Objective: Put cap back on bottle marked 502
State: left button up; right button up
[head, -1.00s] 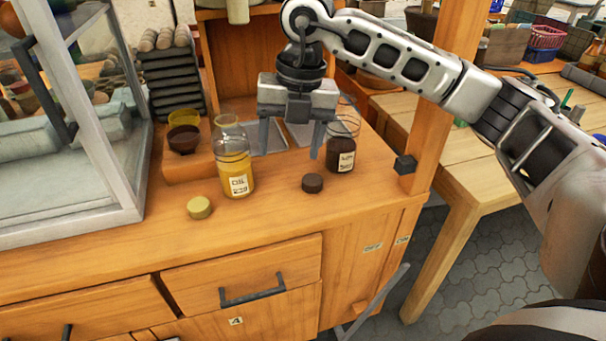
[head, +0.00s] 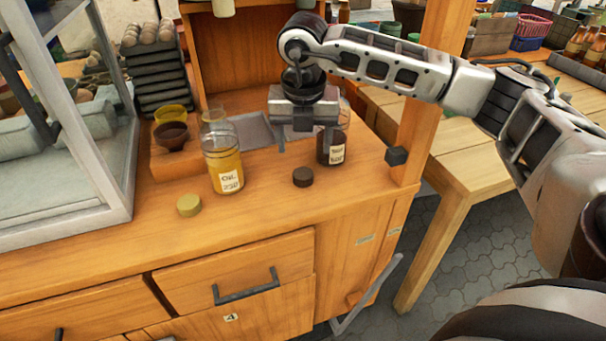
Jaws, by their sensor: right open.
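A bottle of yellow liquid (head: 225,170) stands upright and uncapped on the wooden counter. My right gripper (head: 303,147) is open and empty, pointing down above and behind the dark cap. My left gripper is out of view.
A glass case (head: 65,170) stands on the left. Two small bowls, one yellow (head: 170,113) and one brown (head: 171,136), sit behind the yellow bottle. A wooden post (head: 425,95) rises at the right. The counter's front is clear apart from the caps.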

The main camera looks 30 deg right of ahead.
aim_at(303, 173)
jog(key=shift+w+d+f, duration=0.1)
jog(key=shift+w+f, duration=0.05)
jog(key=shift+f, duration=1.15)
jog(key=shift+f, duration=0.1)
jog(key=f, duration=0.5)
jog(key=shift+w+p, duration=0.25)
jog(key=shift+p, duration=0.1)
jog(key=c, duration=1)
